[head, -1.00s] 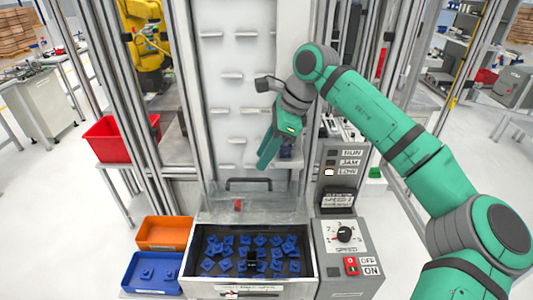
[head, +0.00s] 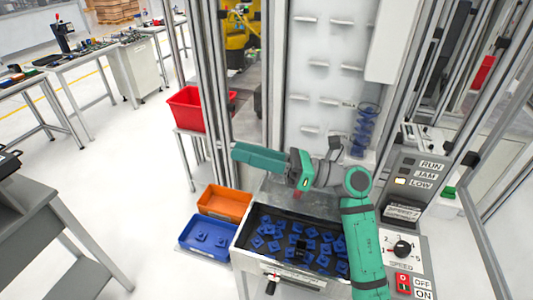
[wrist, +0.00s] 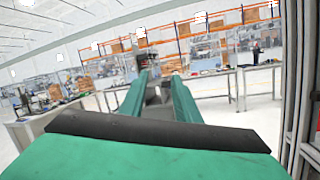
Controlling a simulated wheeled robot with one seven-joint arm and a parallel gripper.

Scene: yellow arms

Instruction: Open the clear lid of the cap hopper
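The cap hopper (head: 250,244) is a grey bin full of blue caps (head: 305,240), low in the head view. Its top is uncovered over the caps. The clear lid (head: 272,190) appears raised at the hopper's back edge, partly hidden behind my arm; its exact angle is hard to tell. My gripper (head: 237,153) is above and behind the hopper, pointing left, apart from the lid. In the wrist view my gripper (wrist: 160,78) has its two green fingers spread with a gap and nothing between them.
An orange tray (head: 225,203) and a blue tray (head: 207,237) stand left of the hopper. A red bin (head: 188,108) is behind them. A control panel with a speed knob (head: 402,249) is at the right. A metal frame post (head: 210,90) stands near my fingertips.

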